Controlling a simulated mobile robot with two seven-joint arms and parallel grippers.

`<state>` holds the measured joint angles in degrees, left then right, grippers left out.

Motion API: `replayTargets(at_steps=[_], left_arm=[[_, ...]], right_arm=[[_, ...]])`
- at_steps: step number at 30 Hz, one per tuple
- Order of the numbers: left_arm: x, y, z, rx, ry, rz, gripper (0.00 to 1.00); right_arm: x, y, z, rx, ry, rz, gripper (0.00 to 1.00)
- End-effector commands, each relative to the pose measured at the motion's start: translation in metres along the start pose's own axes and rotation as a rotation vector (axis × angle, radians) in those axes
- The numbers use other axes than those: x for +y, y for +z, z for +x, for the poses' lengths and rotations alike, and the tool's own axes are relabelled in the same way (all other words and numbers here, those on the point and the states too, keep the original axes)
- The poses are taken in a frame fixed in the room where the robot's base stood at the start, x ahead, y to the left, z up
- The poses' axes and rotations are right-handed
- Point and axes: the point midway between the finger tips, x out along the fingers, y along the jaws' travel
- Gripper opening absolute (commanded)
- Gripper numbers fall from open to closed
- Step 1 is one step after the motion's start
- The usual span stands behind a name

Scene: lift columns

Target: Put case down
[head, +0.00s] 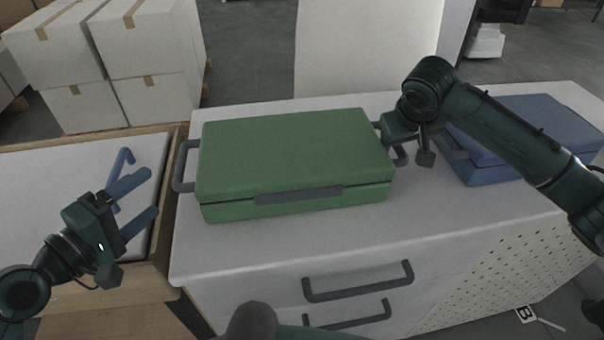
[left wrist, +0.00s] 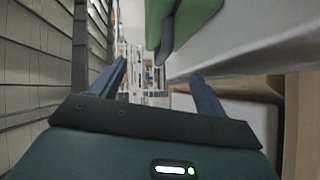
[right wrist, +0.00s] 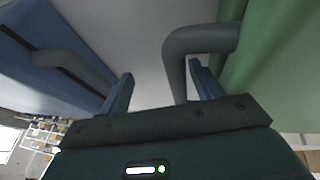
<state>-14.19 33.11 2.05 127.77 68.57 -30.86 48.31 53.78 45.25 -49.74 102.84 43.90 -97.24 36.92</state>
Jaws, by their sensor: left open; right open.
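A green case (head: 290,155) lies flat on the white top of a drawer cabinet (head: 230,255) in the head view. It has a grey handle at each short end. My left gripper (head: 148,195) is open and empty, to the left of the case and apart from its left handle (head: 183,166). The case's end and handle also show in the left wrist view (left wrist: 166,38). My right gripper (head: 412,150) is at the case's right end; the right wrist view shows its open fingers with the right handle (right wrist: 182,62) near one finger. Contact there cannot be told.
A blue case (head: 535,125) lies on the cabinet top to the right, behind my right arm. A wood-edged table (head: 165,225) stands at the left. Stacked cartons (head: 110,60) and a pale panel (head: 365,45) stand behind. The cabinet's front strip is clear.

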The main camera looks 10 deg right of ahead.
Motion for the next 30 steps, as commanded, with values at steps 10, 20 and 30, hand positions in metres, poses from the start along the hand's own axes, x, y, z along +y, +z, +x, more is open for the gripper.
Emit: replayTargets(at_steps=[10,20,30], left_arm=[[0.000,0.000,0.000,0.000,0.000,0.000,0.74],[0.000,0.000,0.000,0.000,0.000,0.000,0.74],[0.000,0.000,0.000,0.000,0.000,0.000,0.74]], right_arm=[[-0.002,0.000,-0.016,0.002,-0.005,-0.004,0.69],[-0.001,-0.001,-0.086,0.007,-0.004,-0.003,0.69],[0.001,0.000,-0.119,0.001,0.001,0.000,0.69]])
